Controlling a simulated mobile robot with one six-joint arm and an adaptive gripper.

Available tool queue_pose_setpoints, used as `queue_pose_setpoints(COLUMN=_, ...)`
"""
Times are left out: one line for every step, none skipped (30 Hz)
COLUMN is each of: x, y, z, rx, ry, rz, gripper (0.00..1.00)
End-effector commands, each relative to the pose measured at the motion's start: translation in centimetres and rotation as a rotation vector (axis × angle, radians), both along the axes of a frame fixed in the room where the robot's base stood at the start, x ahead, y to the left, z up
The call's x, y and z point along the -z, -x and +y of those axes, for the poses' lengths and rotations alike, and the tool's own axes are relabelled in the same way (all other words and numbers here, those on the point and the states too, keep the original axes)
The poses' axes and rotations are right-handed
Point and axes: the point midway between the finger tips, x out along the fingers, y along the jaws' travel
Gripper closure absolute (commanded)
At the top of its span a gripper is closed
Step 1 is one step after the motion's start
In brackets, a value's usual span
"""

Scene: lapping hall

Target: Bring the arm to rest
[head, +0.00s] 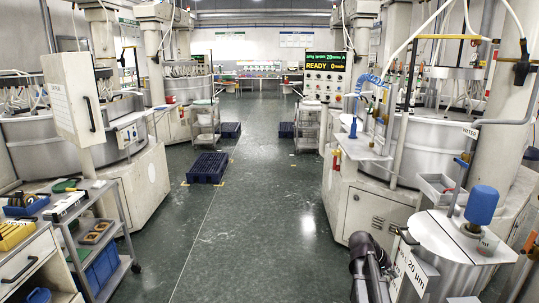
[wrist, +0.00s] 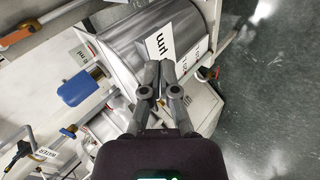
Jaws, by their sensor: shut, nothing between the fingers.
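My gripper (wrist: 159,68) shows in the wrist view with its two grey fingers close together and nothing between them. It points at a metal drum (wrist: 165,38) with white labels, which lies beyond the fingertips. I cannot tell the gap between them. In the head view my dark arm (head: 370,268) stands at the bottom, right of the middle, beside the drum (head: 462,245) marked 20 µm. My fingertips cannot be made out there.
A blue motor (head: 482,205) sits on the drum lid, with a grey tray (head: 440,188) behind. Lapping machines line both sides. A tool cart (head: 85,235) stands at left. A dark blue pallet (head: 207,168) lies on the aisle floor (head: 250,235), which is otherwise mostly clear.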

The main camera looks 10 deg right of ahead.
Motion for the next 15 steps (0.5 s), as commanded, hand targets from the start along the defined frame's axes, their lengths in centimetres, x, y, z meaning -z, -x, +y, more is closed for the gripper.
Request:
queue_pose_setpoints(x=0.4, y=0.2, z=2.6, rx=-0.022, ry=-0.045, rz=-0.009, gripper=1.0)
queue_pose_setpoints(x=0.6, y=0.1, z=3.9, rx=-0.031, ry=-0.072, rz=-0.013, gripper=1.0)
queue_pose_setpoints(x=1.0, y=0.1, z=5.7, rx=-0.045, ry=-0.109, rz=-0.019, gripper=1.0)
queue_pose_setpoints(x=1.2, y=0.1, z=7.1, rx=-0.056, ry=-0.137, rz=-0.024, gripper=1.0)
queue_pose_setpoints(x=1.5, y=0.1, z=8.4, rx=-0.067, ry=-0.165, rz=-0.027, gripper=1.0)
queue_pose_setpoints(x=1.8, y=0.2, z=10.2, rx=-0.081, ry=-0.202, rz=-0.03, gripper=1.0)
queue_pose_setpoints(x=2.0, y=0.2, z=11.6, rx=-0.091, ry=-0.23, rz=-0.032, gripper=1.0)
queue_pose_setpoints(x=2.2, y=0.3, z=12.9, rx=-0.103, ry=-0.259, rz=-0.033, gripper=1.0)
queue_pose_setpoints(x=2.4, y=0.5, z=14.7, rx=-0.118, ry=-0.296, rz=-0.035, gripper=1.0)
queue_pose_setpoints(x=2.6, y=0.7, z=16.1, rx=-0.128, ry=-0.324, rz=-0.036, gripper=1.0)
queue_pose_setpoints(x=2.7, y=0.9, z=17.4, rx=-0.14, ry=-0.353, rz=-0.035, gripper=1.0)
queue_pose_setpoints(x=2.9, y=1.2, z=19.2, rx=-0.155, ry=-0.391, rz=-0.034, gripper=1.0)
queue_pose_setpoints(x=3.1, y=1.4, z=20.5, rx=-0.167, ry=-0.419, rz=-0.033, gripper=1.0)
queue_pose_setpoints(x=3.2, y=1.7, z=21.8, rx=-0.178, ry=-0.448, rz=-0.032, gripper=1.0)
queue_pose_setpoints(x=3.3, y=2.1, z=23.6, rx=-0.194, ry=-0.486, rz=-0.028, gripper=1.0)
